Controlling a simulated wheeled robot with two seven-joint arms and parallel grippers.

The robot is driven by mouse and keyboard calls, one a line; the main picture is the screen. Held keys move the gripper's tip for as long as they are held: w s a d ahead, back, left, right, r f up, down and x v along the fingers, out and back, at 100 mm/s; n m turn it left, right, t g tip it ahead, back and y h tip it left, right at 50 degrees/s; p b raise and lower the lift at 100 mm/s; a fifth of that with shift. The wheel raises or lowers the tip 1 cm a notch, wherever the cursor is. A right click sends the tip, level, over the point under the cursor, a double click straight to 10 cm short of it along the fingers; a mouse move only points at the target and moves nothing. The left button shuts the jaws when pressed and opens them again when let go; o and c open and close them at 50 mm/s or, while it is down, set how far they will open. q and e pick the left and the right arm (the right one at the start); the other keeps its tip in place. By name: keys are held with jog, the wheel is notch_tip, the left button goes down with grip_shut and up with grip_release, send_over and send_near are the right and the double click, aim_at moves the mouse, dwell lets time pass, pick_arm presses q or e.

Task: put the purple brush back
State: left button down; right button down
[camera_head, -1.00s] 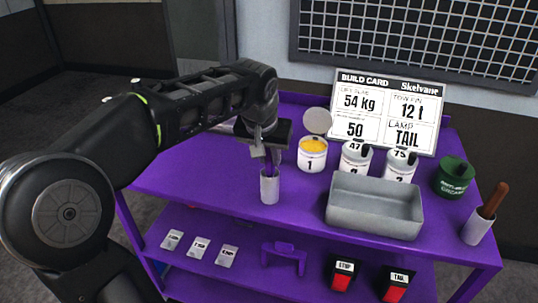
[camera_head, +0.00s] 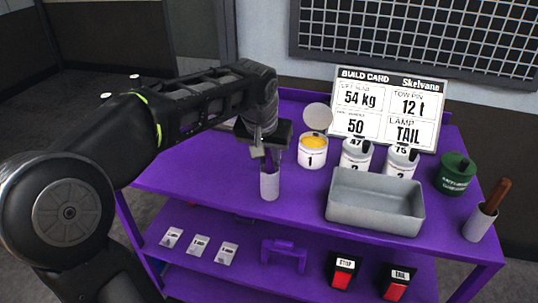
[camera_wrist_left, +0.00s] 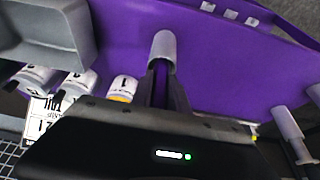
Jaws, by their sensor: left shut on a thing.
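My left gripper (camera_head: 267,156) is shut on the purple brush (camera_wrist_left: 160,82), of which only a narrow purple strip shows between the fingers in the left wrist view. The gripper points down just above a light grey cylindrical holder (camera_head: 269,184) near the table's front edge. In the left wrist view the brush lines up with the mouth of this holder (camera_wrist_left: 164,44) and its end seems to be in it; how deep is hidden. In the head view the fingers mostly hide the brush. My right gripper is not in view.
A grey metal tray (camera_head: 375,214) stands right of the holder. Behind are an open yellow-filled tin (camera_head: 312,155), two white containers and a build card (camera_head: 388,108). A green pot (camera_head: 455,175) and a brown-handled tool in a holder (camera_head: 479,223) stand at the right.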

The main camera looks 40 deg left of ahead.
pick_arm(q)
jog(key=shift+f, duration=0.35)
jog(key=c, duration=1.2)
grip_release()
jog(key=shift+r, duration=0.1)
jog(key=v, duration=0.7)
jog(key=shift+r, duration=0.35)
jog(key=shift+s+d, duration=0.1)
jog(key=shift+s, duration=0.05)
